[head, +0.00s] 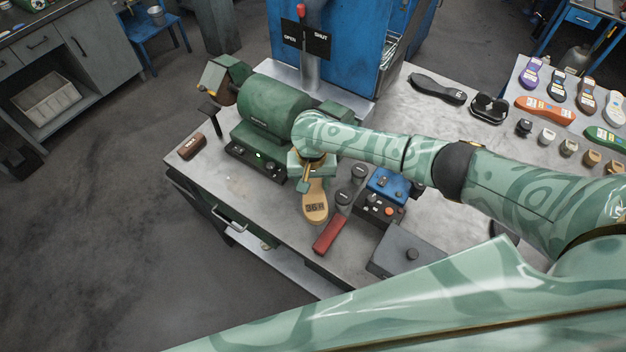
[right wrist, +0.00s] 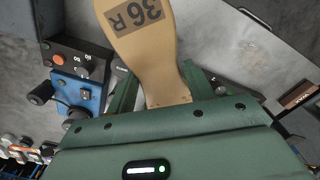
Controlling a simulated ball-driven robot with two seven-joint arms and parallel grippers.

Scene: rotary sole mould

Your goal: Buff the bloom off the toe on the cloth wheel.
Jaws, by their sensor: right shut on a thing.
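My right gripper (head: 308,178) is shut on a tan sole (head: 316,207) marked 36 R. It holds the sole in front of the green buffing machine (head: 268,108), apart from its wheels. In the right wrist view the sole (right wrist: 145,45) sits between the two green fingers (right wrist: 158,82), and its far end is cut off by the top edge. The machine's left end has an open guard (head: 222,75) with a brownish wheel partly showing; its right end is partly hidden by my arm. Bloom on the sole cannot be made out. My left gripper is not in view.
A brown block (head: 192,146) lies left of the machine. Bare bench lies to the front left.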

